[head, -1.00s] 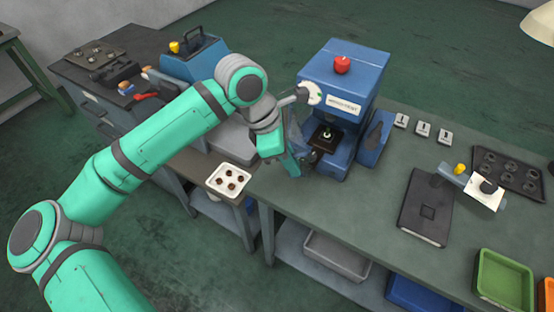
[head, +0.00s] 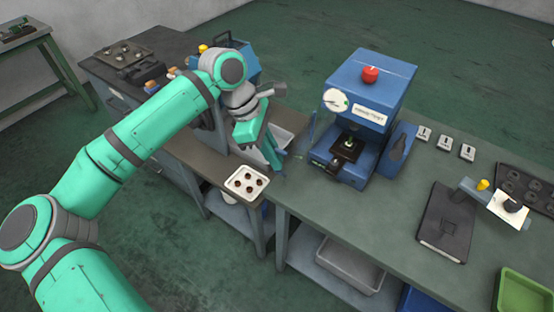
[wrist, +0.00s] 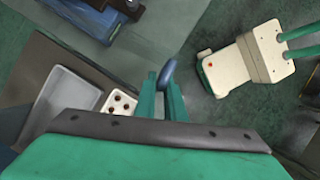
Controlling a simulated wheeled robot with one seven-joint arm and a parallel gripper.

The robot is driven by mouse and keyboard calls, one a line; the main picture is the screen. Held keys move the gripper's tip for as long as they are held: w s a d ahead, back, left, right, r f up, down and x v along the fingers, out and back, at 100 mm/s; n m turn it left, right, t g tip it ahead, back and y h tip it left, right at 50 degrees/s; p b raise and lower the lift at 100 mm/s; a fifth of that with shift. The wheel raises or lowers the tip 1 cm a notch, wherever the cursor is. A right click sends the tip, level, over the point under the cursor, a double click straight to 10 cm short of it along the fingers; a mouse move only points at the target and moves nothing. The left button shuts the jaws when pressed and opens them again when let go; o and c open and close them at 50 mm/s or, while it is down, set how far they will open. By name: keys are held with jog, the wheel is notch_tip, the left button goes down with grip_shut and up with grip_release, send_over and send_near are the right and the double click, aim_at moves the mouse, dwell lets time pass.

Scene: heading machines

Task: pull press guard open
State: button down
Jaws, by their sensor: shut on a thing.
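The blue press (head: 340,90) stands on the bench with a red button on top and a white dial on its front. It also shows at the top left of the wrist view (wrist: 95,22). A thin upright blue edge (head: 312,128), which looks like part of the see-through guard, stands off the press's left front. My gripper (head: 277,163) is left of the press, apart from its body. In the wrist view my gripper (wrist: 162,82) is shut on a dark blue rounded piece, seemingly the guard handle (wrist: 168,70). The handle is hard to make out in the head view.
A white tray with dark round parts (head: 247,182) lies below my gripper near the bench edge. A grey bin (head: 350,266) sits on the lower shelf. Several small grey blocks, a black plate (head: 446,222) and a green bin (head: 525,293) are to the right.

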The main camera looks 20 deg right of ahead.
jog(key=shift+w+a, duration=0.1)
jog(key=shift+w, duration=0.15)
jog(key=c, duration=1.8)
grip_release()
jog(key=shift+c, duration=0.2)
jog(key=v, duration=1)
jog(key=shift+r, duration=0.35)
jog(key=shift+w+a, duration=0.1)
jog(key=shift+w, duration=0.05)
